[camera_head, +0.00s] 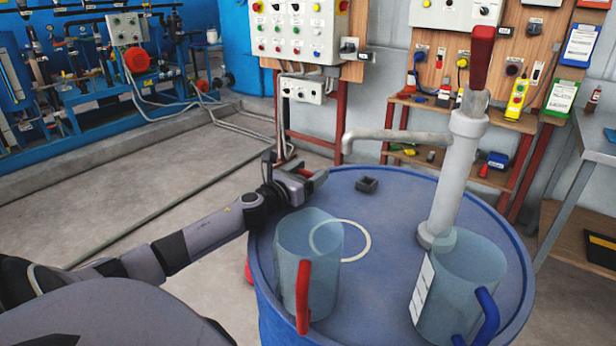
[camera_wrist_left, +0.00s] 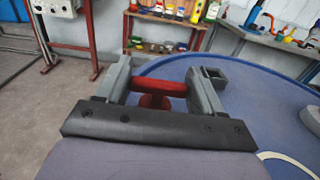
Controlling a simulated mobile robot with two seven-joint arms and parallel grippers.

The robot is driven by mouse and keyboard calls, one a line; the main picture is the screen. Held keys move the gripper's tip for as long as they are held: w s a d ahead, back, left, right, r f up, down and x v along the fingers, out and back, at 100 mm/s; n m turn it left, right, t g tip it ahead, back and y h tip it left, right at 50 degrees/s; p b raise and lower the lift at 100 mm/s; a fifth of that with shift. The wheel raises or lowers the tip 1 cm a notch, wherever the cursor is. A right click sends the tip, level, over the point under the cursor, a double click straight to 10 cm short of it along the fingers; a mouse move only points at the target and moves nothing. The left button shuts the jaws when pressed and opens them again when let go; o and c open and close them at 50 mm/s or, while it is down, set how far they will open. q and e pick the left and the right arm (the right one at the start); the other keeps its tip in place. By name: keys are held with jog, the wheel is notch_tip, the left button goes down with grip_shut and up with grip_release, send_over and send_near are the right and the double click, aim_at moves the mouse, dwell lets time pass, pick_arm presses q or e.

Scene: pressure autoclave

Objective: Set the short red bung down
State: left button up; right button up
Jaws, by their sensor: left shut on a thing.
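My left gripper (camera_head: 308,177) is over the far left part of the blue drum top (camera_head: 385,235). In the left wrist view its fingers are shut on the short red bung (camera_wrist_left: 158,88), which lies crosswise between them, with a red part hanging below. In the head view the bung (camera_head: 305,172) shows only as a bit of red between the fingers. I cannot tell whether it touches the drum. My right gripper is in neither view.
A small dark square block (camera_head: 367,185) with a hollow top sits right of the gripper. A red-handled jug (camera_head: 310,255), a blue-handled jug (camera_head: 460,280) and a grey hand pump (camera_head: 455,180) with a long spout stand on the drum. A pale ring (camera_head: 368,243) marks its middle.

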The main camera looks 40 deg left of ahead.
pick_arm(q)
jog(key=shift+f, duration=0.15)
jog(key=o, duration=1)
jog(key=shift+r, duration=0.35)
jog(key=shift+s+f, duration=0.15)
jog(key=shift+s, duration=0.1)
jog(key=shift+s+d, duration=0.2)
jog(key=shift+s, duration=1.7)
jog(key=shift+s+d, duration=0.25)
jog(key=shift+s, duration=1.65)
jog(key=shift+s+d, duration=0.2)
jog(key=shift+s, duration=1.7)
